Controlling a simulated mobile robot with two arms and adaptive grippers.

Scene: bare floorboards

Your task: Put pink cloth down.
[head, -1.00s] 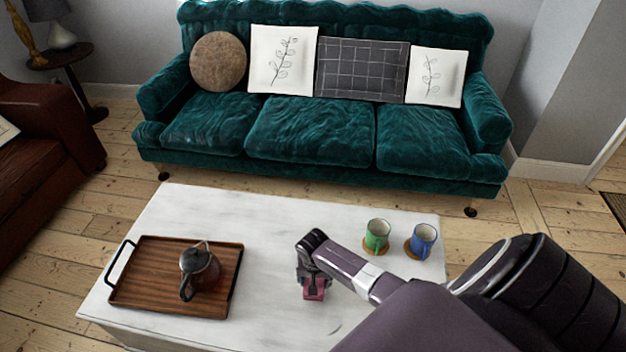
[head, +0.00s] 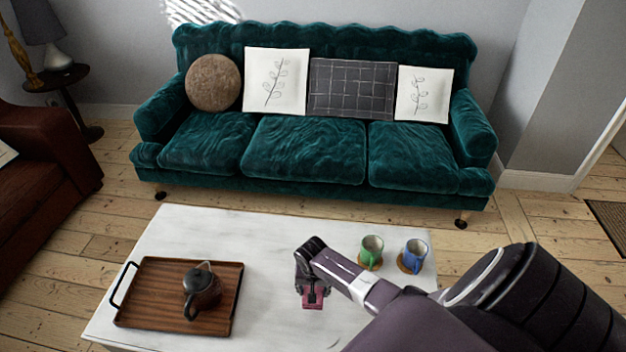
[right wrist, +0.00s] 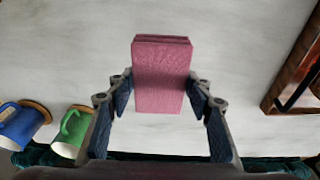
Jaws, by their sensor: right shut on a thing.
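The pink cloth (head: 313,299) is a small folded block over the white table (head: 200,226), between the tray and the mugs. My right gripper (head: 312,287) is shut on it from above. In the right wrist view the folded cloth (right wrist: 161,78) sits between the two fingers of the gripper (right wrist: 159,92), with its folded layers showing at the far edge. I cannot tell whether the cloth touches the tabletop. My left gripper is not in view.
A wooden tray (head: 140,310) with a dark teapot (head: 203,293) stands on the table's left. A green mug (head: 371,250) and a blue mug (head: 413,254) stand on coasters at the right. The tabletop around the cloth is clear. A green sofa (head: 305,150) stands behind.

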